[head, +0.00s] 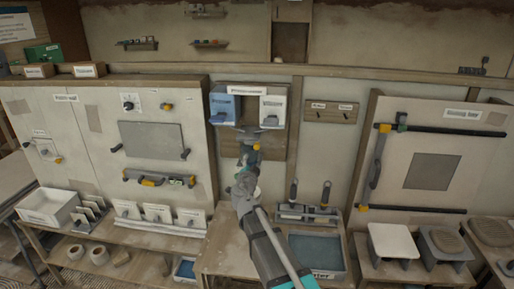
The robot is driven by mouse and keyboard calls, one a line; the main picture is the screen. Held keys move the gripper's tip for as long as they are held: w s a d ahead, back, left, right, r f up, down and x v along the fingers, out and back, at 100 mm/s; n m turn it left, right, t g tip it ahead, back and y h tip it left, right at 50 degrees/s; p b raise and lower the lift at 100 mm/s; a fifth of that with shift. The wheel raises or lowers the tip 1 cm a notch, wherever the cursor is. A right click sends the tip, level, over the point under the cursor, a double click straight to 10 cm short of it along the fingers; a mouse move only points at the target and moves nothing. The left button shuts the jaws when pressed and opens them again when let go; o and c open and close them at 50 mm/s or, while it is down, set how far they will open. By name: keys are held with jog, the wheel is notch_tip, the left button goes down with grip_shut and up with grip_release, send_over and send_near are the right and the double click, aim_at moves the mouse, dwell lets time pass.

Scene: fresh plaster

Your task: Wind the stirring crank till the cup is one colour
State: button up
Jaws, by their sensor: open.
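My arm reaches up the middle of the head view to a wall station with a blue box (223,106) and a white box (273,110) side by side. My gripper (248,132) is open just below these boxes, seen from behind and small. A small yellow part (257,147) shows beside my wrist; I cannot tell if it belongs to the crank. A pale rounded thing (258,190), perhaps the cup, is partly hidden behind my arm. The crank cannot be made out, and the colour in the cup cannot be seen.
A wooden bench (222,250) runs below, with a rack of upright handled tools (308,214) and a blue-filled tray (317,252) right of my arm. A panel with a grey plate (152,143) is at left, and another panel (398,168) is at right.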

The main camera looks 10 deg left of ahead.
aim_at(257, 147)
jog(key=w, duration=1.3)
jog(key=shift+w+d, duration=0.2)
jog(key=shift+d, duration=0.05)
grip_shut()
